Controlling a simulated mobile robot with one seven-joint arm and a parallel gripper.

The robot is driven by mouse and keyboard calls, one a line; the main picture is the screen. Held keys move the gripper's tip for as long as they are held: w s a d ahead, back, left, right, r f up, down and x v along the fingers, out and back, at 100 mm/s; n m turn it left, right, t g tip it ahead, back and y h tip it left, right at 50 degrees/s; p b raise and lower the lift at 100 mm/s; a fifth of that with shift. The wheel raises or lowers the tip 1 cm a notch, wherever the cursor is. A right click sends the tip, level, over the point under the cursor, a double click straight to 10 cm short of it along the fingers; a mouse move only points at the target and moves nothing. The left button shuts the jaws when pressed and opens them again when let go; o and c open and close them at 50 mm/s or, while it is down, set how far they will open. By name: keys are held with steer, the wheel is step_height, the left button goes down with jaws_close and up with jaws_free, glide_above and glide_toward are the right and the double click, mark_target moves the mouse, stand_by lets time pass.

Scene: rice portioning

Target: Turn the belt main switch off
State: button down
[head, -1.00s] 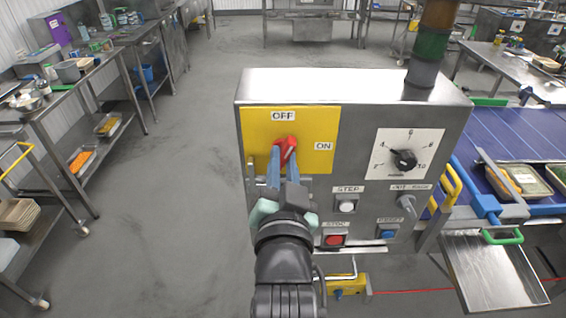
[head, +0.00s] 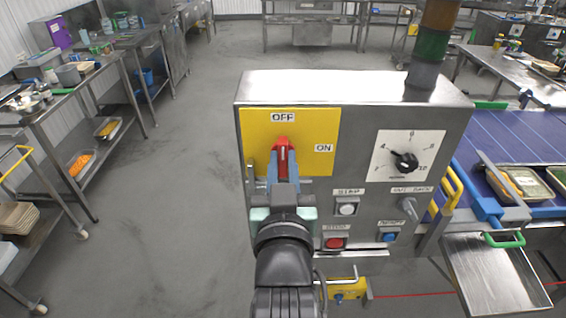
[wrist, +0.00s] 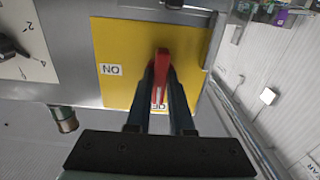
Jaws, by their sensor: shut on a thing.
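The belt main switch is a red handle (head: 283,160) on a yellow plate (head: 256,128) at the upper left of the steel control box's front. The plate is marked OFF at the top and ON at the right. In the head view the handle stands upright and points at OFF. My gripper (head: 282,182) is shut on the handle from the front. In the wrist view the red handle (wrist: 161,74) sits between the two dark fingers of my gripper (wrist: 162,82), and the yellow plate (wrist: 120,45) appears upside down behind it. The fingers hide part of the handle.
The steel control box (head: 350,88) also carries a dial (head: 404,161), a white button (head: 347,209), a red button (head: 334,243) and a blue button (head: 389,237). A blue conveyor belt (head: 500,140) lies to the right. The floor (head: 180,200) to the left is clear.

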steer(key=c, duration=0.8)
jaws_free()
steer(key=shift+s, duration=0.1)
steer(key=s+p, duration=0.3)
steer(key=s, duration=0.9)
steer(key=shift+s, duration=0.4)
